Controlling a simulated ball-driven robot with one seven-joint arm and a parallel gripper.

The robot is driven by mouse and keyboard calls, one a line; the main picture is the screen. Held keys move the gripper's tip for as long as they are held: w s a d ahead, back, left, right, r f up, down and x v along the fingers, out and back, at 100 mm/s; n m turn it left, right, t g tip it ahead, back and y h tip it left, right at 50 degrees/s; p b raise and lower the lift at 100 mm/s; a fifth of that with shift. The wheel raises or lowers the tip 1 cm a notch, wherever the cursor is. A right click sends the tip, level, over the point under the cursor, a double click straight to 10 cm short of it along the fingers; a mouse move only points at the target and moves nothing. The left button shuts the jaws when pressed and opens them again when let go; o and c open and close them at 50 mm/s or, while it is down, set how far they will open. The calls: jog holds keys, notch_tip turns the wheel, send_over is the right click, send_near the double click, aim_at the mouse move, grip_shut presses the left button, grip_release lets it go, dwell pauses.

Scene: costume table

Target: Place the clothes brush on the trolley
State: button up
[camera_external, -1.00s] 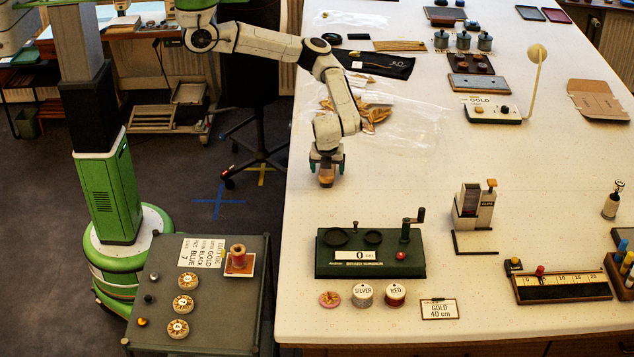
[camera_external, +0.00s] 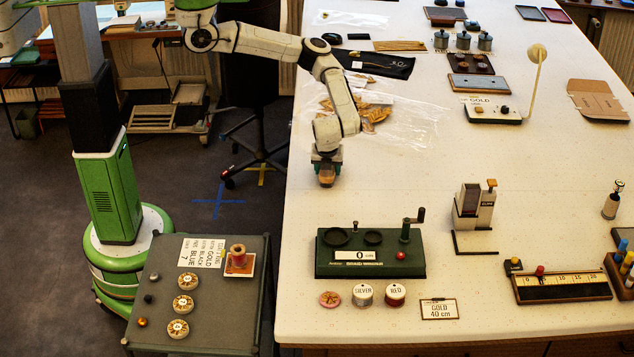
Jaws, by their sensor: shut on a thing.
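My gripper (camera_external: 327,162) points down over the left part of the white table, behind the green winding device. It is shut on the clothes brush (camera_external: 327,178), a small brown piece showing below the fingers. Most of the brush is hidden by the gripper, and I cannot tell whether it touches the table. The trolley (camera_external: 222,318) is a dark grey cart at the lower left, apart from the table and to the left of my gripper.
On the trolley are a red spool (camera_external: 238,257), a paper card (camera_external: 201,252), several round badges (camera_external: 184,304) and small knobs. Its front right part is bare. The green winding device (camera_external: 370,252) stands near the table's left edge. A clear plastic sheet (camera_external: 415,122) lies behind my gripper.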

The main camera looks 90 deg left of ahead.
jog(key=shift+r, duration=0.4)
notch_tip(320, 180, up, 3)
jog(key=shift+s+f+b, duration=0.15)
jog(key=shift+f+b, duration=0.05)
jog(key=shift+b, duration=0.45)
jog(key=s+a+r, duration=0.3)
jog(key=s+r, duration=0.7)
jog(key=s, duration=0.3)
jog(key=s+d+f+m+t+h+b, duration=0.25)
jog(key=d+f+m+b, duration=0.2)
jog(key=d+m, duration=0.5)
jog(key=s+d+f+m+t+h+b, duration=0.25)
jog(key=d+m+b, duration=0.45)
jog(key=d, duration=0.4)
jog(key=s+d+f+m+g+h+b, duration=0.2)
jog(key=s+d+m+g+b, duration=0.15)
jog(key=s+d+m, duration=0.5)
jog(key=s+d+f+m+g+h+b, duration=0.15)
jog(key=s+d+m+b, duration=0.25)
jog(key=s+d+m, duration=0.5)
jog(key=m+b, duration=0.1)
send_near(229, 313)
jog(key=shift+d+h+x, duration=0.2)
jog(key=shift+h+x, duration=0.05)
jog(key=shift+x, duration=0.8)
jog(key=shift+w+d+f, duration=0.1)
jog(key=shift+d+f, duration=0.15)
jog(key=shift+d+f+b, duration=0.1)
jog(key=shift+f+b, duration=0.3)
jog(key=shift+f, duration=1.25)
